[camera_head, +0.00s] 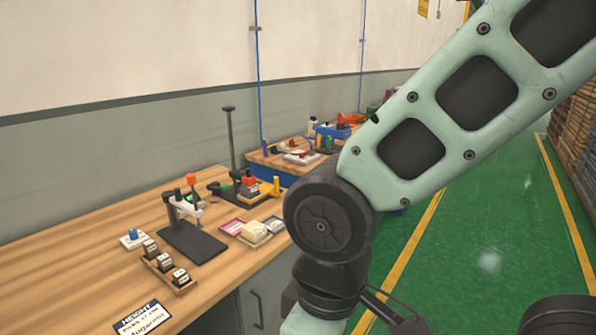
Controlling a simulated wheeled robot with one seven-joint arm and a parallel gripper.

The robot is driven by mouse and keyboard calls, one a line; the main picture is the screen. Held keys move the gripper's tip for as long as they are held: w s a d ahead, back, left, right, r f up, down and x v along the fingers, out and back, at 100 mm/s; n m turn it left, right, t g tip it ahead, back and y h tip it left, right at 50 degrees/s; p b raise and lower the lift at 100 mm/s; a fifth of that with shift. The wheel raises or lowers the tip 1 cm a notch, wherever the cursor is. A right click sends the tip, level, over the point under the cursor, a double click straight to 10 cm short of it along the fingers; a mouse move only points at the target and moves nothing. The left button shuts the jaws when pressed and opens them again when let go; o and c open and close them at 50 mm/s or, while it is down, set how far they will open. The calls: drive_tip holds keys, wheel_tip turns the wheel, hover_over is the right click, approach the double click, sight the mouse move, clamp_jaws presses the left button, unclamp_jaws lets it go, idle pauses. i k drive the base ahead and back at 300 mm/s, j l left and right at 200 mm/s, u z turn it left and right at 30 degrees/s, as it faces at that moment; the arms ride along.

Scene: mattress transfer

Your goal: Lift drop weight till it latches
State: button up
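A tall black post (231,140) stands on a dark base near the back of the wooden workbench (105,235). A small block with an orange-red top (249,182) sits at the foot of this post, with a yellow upright part (276,185) beside it. I cannot tell which part is the drop weight, or whether a latch is engaged. My arm crosses the right half of the view, in front of the bench's right end. Its lower end runs out of the bottom edge, so my gripper's fingers do not show.
A small press-like stand (190,240) with an orange knob is nearer on the bench. Close by are a rack of dark weights (166,268), pink and cream trays (254,233) and a height card (142,318). Another cluttered bench stands behind. Green floor is clear at right.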

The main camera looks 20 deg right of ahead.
sight(248, 180)
drive_tip(key=z, duration=0.1)
drive_tip(key=i+u, duration=0.15)
drive_tip(key=i, duration=0.65)
drive_tip(key=i+l+u, duration=0.15)
drive_tip(key=i, duration=0.65)
